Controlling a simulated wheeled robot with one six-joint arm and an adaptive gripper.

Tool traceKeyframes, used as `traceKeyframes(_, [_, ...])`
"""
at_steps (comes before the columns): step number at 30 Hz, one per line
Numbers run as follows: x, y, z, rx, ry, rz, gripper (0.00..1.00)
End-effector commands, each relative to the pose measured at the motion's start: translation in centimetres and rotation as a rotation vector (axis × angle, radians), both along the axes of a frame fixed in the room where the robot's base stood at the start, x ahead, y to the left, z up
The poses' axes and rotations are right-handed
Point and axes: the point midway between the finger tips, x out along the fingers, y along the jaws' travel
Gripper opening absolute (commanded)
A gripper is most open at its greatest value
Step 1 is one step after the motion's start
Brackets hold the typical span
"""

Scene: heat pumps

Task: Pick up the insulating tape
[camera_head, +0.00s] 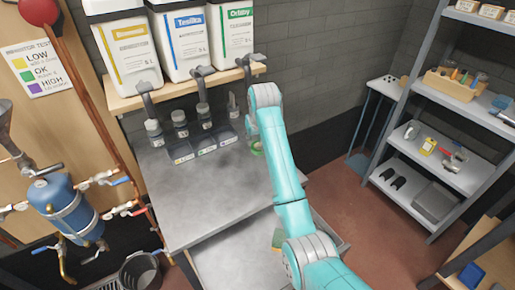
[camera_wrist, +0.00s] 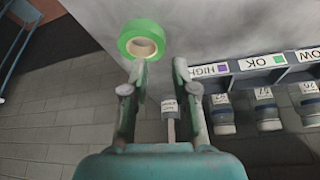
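The insulating tape, a green roll with a pale core (camera_wrist: 142,41), lies on the grey worktop near its edge in the wrist view. In the head view only a sliver of the green roll (camera_head: 257,148) shows beside my arm, which covers part of it. My gripper (camera_wrist: 160,66) is open, with nothing between its fingers. The roll is just beyond the fingertips, nearer the left finger than the middle. Whether that finger touches it I cannot tell. My gripper is mostly hidden behind my arm in the head view.
The worktop (camera_head: 213,208) is mostly bare. Labelled bins (camera_head: 205,146) and small bottles (camera_wrist: 268,112) stand at its back, under a wooden shelf (camera_head: 180,87) holding large white containers (camera_head: 185,40). A metal shelf unit (camera_head: 440,160) stands at the right.

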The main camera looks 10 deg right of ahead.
Motion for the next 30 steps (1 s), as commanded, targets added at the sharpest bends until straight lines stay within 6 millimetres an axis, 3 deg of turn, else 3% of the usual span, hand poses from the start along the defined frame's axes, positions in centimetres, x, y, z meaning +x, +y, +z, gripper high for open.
traceKeyframes(12, [1.3, 0.0, -4.4, 0.0, 0.002, 0.0, 0.28])
traceKeyframes(23, [1.7, 0.0, -5.2, 0.0, 0.0, 0.0, 0.28])
traceKeyframes(26, [1.7, 0.0, -5.2, 0.0, -0.001, 0.0, 0.03])
traceKeyframes(30, [1.7, 0.0, -5.2, 0.0, -0.001, 0.0, 0.0])
